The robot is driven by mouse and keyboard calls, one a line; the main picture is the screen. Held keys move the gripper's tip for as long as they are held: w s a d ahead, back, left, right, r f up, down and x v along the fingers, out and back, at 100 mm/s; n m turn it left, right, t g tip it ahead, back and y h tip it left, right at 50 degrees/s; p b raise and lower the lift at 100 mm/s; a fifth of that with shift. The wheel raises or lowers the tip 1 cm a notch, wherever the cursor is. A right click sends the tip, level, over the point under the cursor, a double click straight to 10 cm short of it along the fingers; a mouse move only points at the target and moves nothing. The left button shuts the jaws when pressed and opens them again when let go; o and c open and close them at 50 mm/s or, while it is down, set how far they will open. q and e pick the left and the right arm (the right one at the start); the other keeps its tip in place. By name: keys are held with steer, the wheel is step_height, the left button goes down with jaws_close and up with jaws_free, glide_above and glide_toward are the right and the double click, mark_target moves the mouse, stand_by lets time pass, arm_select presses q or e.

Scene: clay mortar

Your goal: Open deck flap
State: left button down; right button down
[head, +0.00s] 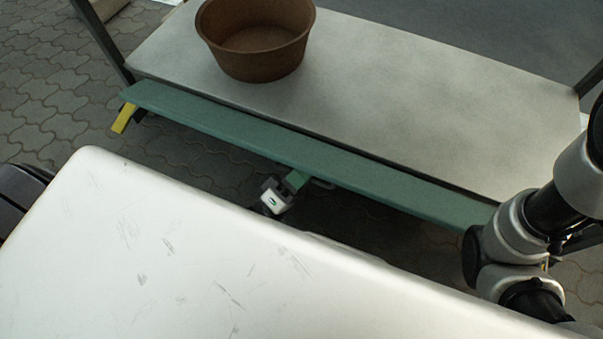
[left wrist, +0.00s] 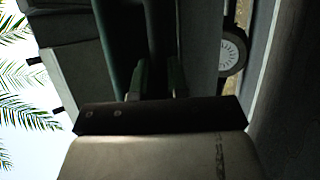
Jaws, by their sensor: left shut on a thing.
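The deck flap (head: 310,155) is a long green board along the front edge of a pale cart deck (head: 400,90). It lies beside the deck's near edge and slopes down to the right in the head view. A small grey handle (head: 323,184) shows under its near edge. My left gripper (head: 296,180) is at this handle, below the flap, and is shut on it. The fingers also show in the left wrist view (left wrist: 157,78), where the grip itself is dark and hard to see. My right gripper is out of view.
A brown clay pot (head: 255,40) stands on the deck behind the flap, left of centre. A yellow piece (head: 123,117) sticks out under the flap's left end. Grey paving (head: 60,80) is open at the left.

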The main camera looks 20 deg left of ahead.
arm_select(q)
steer(key=shift+w+f+m+h, duration=0.1)
steer(key=shift+f+m+h, duration=0.2)
steer(key=shift+m, duration=0.1)
steer(key=shift+r, duration=0.1)
steer(key=c, duration=1.1)
jaws_free()
steer(key=shift+c, duration=0.2)
steer(key=shift+r, duration=0.1)
